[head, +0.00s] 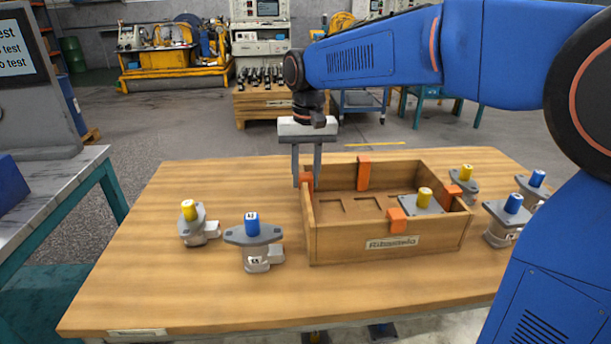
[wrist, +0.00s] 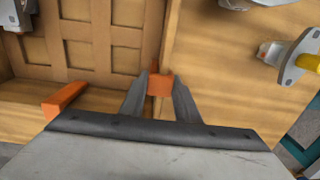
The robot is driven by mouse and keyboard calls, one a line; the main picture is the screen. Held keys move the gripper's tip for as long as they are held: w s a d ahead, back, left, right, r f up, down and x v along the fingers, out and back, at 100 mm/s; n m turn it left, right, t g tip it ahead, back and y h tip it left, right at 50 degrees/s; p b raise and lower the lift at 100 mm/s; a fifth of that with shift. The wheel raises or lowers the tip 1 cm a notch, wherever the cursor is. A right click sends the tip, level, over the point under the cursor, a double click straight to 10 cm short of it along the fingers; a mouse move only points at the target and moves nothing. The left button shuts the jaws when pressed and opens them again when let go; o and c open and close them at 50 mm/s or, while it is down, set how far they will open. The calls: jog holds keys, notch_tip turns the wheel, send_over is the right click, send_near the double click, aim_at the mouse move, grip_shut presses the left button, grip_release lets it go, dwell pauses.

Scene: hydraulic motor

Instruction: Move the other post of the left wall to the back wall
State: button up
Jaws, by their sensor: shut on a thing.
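The wooden crate (head: 345,250) sits on the table with a divided floor. My gripper (head: 306,182) points down over its left wall, near the back corner, and is shut on an orange post at that wall. The held post (wrist: 159,86) shows between the fingertips in the wrist view; I cannot tell whether it is fully seated. Another orange post (head: 363,173) stands on the back wall (head: 395,170) and shows at left in the wrist view (wrist: 64,100). Orange posts are also on the front wall (head: 397,221) and right wall (head: 453,192).
A yellow-topped motor (head: 424,201) lies in the crate's right part. A yellow-topped motor (head: 193,224) and a blue-topped motor (head: 253,240) stand left of the crate. Several more motors stand to its right. The table's left front is clear.

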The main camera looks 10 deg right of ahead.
grip_shut()
jog(key=shift+r, duration=0.15)
notch_tip(320, 180, up, 12)
dwell(2.3)
jog(key=shift+r, duration=0.1)
jog(key=m, duration=1.8)
send_over(398, 160)
jog(key=shift+f, duration=5.65)
jog(key=shift+f, duration=0.1)
